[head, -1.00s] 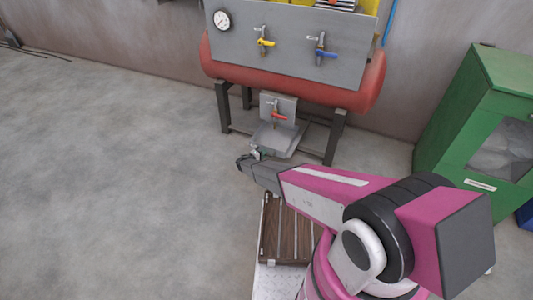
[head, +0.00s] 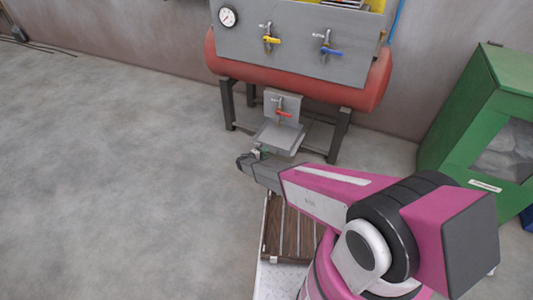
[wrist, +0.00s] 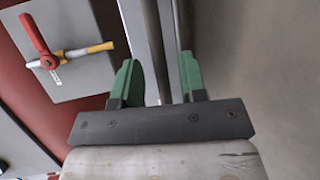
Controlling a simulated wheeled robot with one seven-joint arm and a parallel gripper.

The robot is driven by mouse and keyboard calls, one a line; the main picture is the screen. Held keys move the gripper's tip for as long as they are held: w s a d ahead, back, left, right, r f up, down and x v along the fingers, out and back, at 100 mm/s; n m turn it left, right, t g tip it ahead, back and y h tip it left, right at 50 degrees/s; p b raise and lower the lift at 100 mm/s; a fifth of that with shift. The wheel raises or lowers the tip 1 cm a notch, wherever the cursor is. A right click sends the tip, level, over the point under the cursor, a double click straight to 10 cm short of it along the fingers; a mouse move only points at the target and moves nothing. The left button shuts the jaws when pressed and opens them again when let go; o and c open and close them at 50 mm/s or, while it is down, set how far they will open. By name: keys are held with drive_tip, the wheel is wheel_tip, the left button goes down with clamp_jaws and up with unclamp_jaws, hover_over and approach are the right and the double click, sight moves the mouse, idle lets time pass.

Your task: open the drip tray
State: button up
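The drip tray (head: 280,138) is a grey metal tray low under the red tank, below a red-handled valve (head: 284,113). My gripper (head: 257,153) is at the tray's near left corner in the head view, and it partly hides that corner. In the wrist view, the two green fingers of my gripper (wrist: 159,80) are apart. A grey metal edge (wrist: 155,45) runs up between them; I cannot tell if either finger touches it. The red-handled valve also shows at the upper left of the wrist view (wrist: 38,38).
The red tank (head: 300,80) stands on dark legs against the wall, with a gauge and yellow and blue valves on its panel. A green cabinet (head: 460,125) stands at the right. A slatted brown panel (head: 290,228) is below my arm. The floor at the left is clear.

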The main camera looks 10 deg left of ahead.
drive_tip(key=v, duration=0.8)
drive_tip(key=shift+s+a, duration=0.2)
drive_tip(key=shift+s, duration=0.05)
drive_tip(key=shift+r, duration=0.1)
drive_tip(key=s+d+r+m+g+y, duration=0.1)
drive_tip(key=s+d+r+m+g, duration=0.3)
drive_tip(key=d+r, duration=0.75)
drive_tip(key=s+d+r+m+g+y, duration=0.15)
drive_tip(key=s+d+r+g, duration=0.3)
drive_tip(key=d+r, duration=0.7)
drive_tip(key=s+d+r+m+g+y, duration=0.1)
drive_tip(key=s+d+r+m+y, duration=0.1)
drive_tip(key=s+d+r+y, duration=0.2)
drive_tip(key=s+d+r+m+g+y, duration=0.2)
drive_tip(key=s+d+r+m+y, duration=0.1)
drive_tip(key=s+d+r, duration=0.7)
drive_tip(key=s+r+y, duration=0.1)
drive_tip(key=s+r, duration=0.2)
drive_tip(key=r, duration=0.2)
drive_tip(key=shift+s+d, duration=0.3)
drive_tip(key=shift+s, duration=0.1)
